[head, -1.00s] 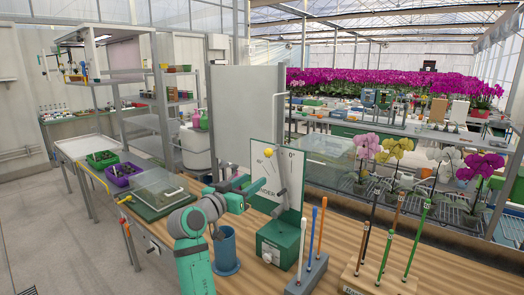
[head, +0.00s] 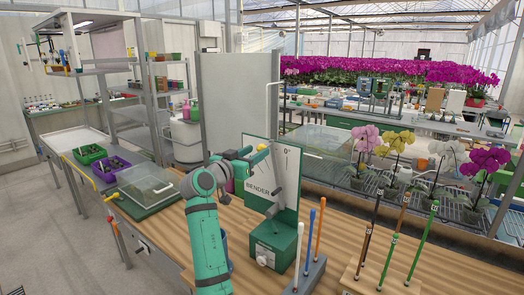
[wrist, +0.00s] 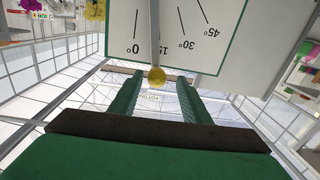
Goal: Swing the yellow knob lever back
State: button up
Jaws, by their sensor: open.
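The yellow knob (head: 262,148) tops a grey lever (head: 271,170) on the bender, which has a white scale board (head: 287,165) with a green edge and a green base (head: 273,245). The lever leans left in the head view. In the wrist view the yellow knob (wrist: 157,75) shows near the fingertips, about midway between them, and the lever (wrist: 155,35) crosses the scale beside the 15° mark. My gripper (head: 252,155) is open, with its fingers (wrist: 158,88) towards the knob. I cannot tell whether either finger touches it.
A rack with upright coloured rods (head: 310,270) stands in front of the bender, and a wooden block with more rods (head: 380,283) is to its right. A clear-lidded box (head: 150,185) is to the left. Potted orchids (head: 395,180) stand behind right.

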jog(key=shift+d+x, duration=0.25)
jog(key=shift+x, duration=1.6)
jog(key=shift+s, duration=0.1)
grip_shut()
